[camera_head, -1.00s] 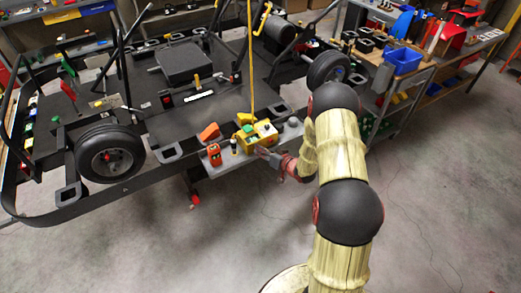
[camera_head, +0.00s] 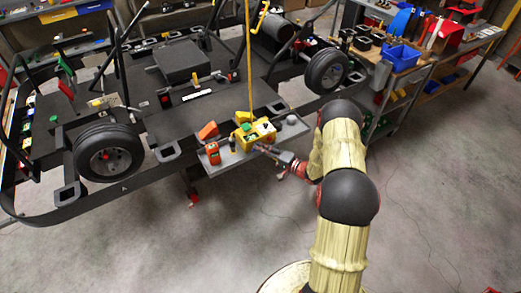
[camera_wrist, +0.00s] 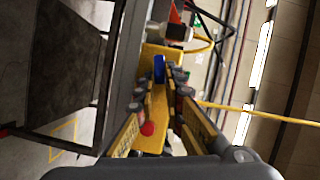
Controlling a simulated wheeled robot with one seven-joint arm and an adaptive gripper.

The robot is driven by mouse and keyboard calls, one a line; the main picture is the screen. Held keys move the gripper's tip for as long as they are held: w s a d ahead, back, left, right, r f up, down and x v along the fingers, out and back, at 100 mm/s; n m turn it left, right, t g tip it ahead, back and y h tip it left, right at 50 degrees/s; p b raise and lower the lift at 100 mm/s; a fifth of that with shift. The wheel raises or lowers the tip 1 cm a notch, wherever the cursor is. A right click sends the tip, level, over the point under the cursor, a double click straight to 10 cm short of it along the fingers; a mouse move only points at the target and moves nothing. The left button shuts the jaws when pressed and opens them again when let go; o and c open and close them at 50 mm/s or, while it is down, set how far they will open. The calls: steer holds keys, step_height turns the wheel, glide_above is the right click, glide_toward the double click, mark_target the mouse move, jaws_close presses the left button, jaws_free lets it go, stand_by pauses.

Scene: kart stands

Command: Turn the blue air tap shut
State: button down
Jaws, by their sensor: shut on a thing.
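The blue air tap (camera_wrist: 159,68) shows in the wrist view as a small upright blue handle on a yellow box. My gripper (camera_wrist: 160,84) has its two fingertips on either side of the handle and is shut on it. The yellow box (camera_head: 265,128) sits on a grey shelf at the kart stand's front edge in the head view. There my gripper (camera_head: 260,147) reaches the box's front from the right. The tap itself is too small or hidden to make out in the head view. A red button (camera_wrist: 148,129) shows between the fingers, nearer the wrist camera.
An orange handheld device (camera_head: 212,153) stands on the grey shelf (camera_head: 228,163) left of the box. A yellow cable (camera_head: 249,60) hangs down by the box. The kart frame with wheels (camera_head: 105,152) lies behind. The floor in front is clear.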

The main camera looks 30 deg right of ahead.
steer(key=shift+f+m+t+b, duration=0.2)
steer(key=shift+m+t+b, duration=0.15)
steer(key=shift+m, duration=0.85)
steer(key=c, duration=1.9)
jaws_free()
steer(key=shift+v, duration=4)
steer(key=shift+d+f, duration=0.1)
steer(key=shift+f, duration=0.05)
